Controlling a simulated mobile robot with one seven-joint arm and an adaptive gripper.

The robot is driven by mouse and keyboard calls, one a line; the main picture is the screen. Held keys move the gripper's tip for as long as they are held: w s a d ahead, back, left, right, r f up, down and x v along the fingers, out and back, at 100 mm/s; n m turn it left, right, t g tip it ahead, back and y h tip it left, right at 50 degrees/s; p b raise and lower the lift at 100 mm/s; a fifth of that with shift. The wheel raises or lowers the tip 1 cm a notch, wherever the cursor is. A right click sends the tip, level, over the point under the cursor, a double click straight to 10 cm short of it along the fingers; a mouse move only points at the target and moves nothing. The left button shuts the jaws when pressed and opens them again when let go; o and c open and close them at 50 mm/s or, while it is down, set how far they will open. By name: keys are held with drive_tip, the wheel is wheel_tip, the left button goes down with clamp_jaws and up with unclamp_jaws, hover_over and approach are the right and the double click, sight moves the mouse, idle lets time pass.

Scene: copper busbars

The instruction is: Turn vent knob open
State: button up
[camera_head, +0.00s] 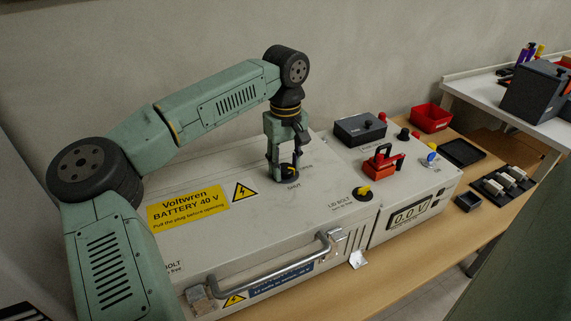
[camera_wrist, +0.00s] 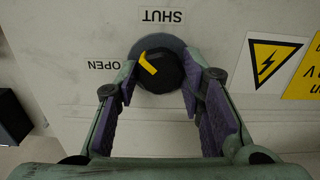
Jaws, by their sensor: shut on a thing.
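The vent knob is a round black knob with a yellow pointer on the light grey lid of the battery box (camera_head: 205,245). In the wrist view the knob (camera_wrist: 165,77) sits between the two purple-padded fingers of my gripper (camera_wrist: 160,92). The fingers are shut on its sides. The yellow pointer slants to the upper left, between the upside-down SHUT label (camera_wrist: 162,16) above and the OPEN label (camera_wrist: 104,65) at left. In the head view my gripper (camera_head: 283,174) points down over the knob and partly hides it.
A second black-and-yellow knob (camera_head: 362,193) stands by the lid's right end. A red-handled plug (camera_head: 383,160), a dark box (camera_head: 360,129) and a voltage display (camera_head: 409,215) are farther right. A metal handle (camera_head: 270,266) runs along the front. A red bin (camera_head: 431,118) stands behind.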

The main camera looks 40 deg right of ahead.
sight(285, 167)
drive_tip(key=n, duration=0.4)
drive_tip(key=shift+n, duration=0.3)
drive_tip(key=shift+n+b, duration=0.35)
drive_tip(key=shift+n, duration=1.65)
drive_tip(key=o, duration=1.1)
drive_tip(key=shift+o, duration=0.2)
wheel_tip(285, 167, up, 12)
